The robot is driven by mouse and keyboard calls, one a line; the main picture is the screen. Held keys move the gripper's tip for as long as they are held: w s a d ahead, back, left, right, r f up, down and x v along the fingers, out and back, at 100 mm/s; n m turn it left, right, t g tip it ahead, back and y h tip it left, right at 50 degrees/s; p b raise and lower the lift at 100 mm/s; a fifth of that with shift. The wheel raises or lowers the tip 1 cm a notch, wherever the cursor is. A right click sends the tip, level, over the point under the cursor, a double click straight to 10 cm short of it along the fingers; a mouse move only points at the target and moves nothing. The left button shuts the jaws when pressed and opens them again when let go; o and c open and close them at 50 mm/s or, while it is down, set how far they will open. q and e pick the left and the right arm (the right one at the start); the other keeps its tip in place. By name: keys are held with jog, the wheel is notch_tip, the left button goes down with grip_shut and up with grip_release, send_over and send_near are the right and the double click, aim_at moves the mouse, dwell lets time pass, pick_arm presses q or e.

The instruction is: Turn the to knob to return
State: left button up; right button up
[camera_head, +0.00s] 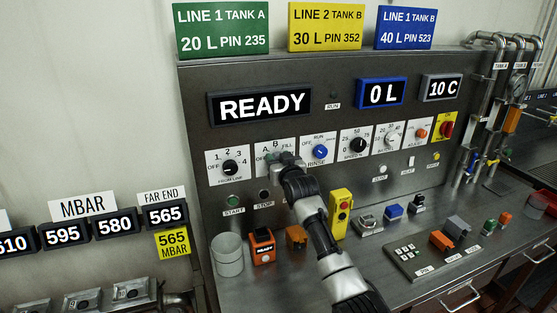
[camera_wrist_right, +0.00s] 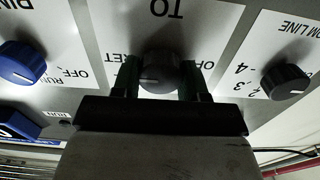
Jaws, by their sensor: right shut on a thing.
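The to knob (camera_wrist_right: 160,73) is dark and round, on a white plate marked TO. In the right wrist view, which is upside down, a short light mark shows on its face, toward the picture's left. My right gripper (camera_wrist_right: 160,82) has one finger on each side of the knob and is shut on it. My left gripper is not in view.
The from line knob (camera_head: 229,167) and the blue rinse knob (camera_head: 320,151) flank the to knob closely. START and STOP buttons (camera_head: 264,195) sit below. A grey cup (camera_head: 228,260), an orange box (camera_head: 262,247) and a yellow button box (camera_head: 340,213) stand on the counter.

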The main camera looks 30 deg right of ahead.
jog(key=shift+f, duration=0.15)
jog(key=o, duration=0.9)
jog(key=shift+b+v, duration=1.4)
jog(key=shift+v, duration=4.05)
